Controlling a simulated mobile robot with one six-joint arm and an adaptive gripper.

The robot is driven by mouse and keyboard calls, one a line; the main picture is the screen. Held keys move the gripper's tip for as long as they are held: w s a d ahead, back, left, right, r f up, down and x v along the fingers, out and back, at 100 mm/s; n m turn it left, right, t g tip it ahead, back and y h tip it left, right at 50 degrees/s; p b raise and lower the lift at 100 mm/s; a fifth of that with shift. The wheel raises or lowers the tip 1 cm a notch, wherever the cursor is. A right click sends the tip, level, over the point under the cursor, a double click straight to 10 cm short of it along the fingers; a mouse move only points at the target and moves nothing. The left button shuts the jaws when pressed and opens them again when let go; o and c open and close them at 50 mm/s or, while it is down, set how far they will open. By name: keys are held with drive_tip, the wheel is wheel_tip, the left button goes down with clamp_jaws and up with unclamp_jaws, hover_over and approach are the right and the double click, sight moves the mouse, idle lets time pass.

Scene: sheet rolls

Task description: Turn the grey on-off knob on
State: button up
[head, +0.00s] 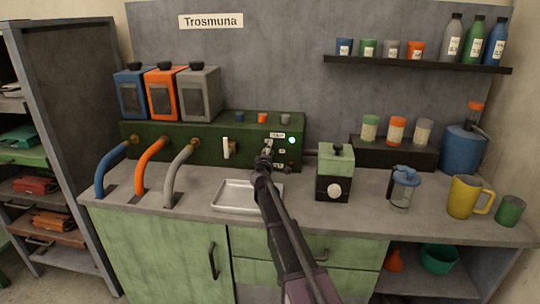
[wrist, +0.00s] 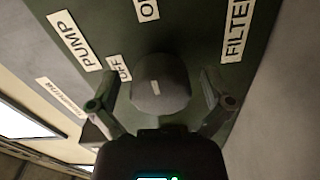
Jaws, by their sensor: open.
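The grey knob (wrist: 162,78) is a round dark-grey cap on the dark green panel (wrist: 190,35), with a small pale mark on its face. An "OFF" label (wrist: 119,68) sits beside it to the upper left, and a partly cut-off label starting with "O" (wrist: 148,9) lies above it. I cannot tell which label the mark points to. My gripper (wrist: 159,88) is open, with one finger on each side of the knob and visible gaps to it. In the head view my gripper (head: 264,156) is at the green machine's front and hides the knob.
The green machine (head: 190,150) has a lit green lamp (head: 291,140) and a pale lever (head: 228,148). A metal tray (head: 235,208) lies below my arm. A green-black grinder-like device (head: 335,170) stands close to the right. "PUMP" (wrist: 74,42) and "FILTER" (wrist: 237,30) labels flank the knob.

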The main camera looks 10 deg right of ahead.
drive_tip(key=shift+s, duration=0.1)
drive_tip(key=v, duration=1.2)
idle(0.4)
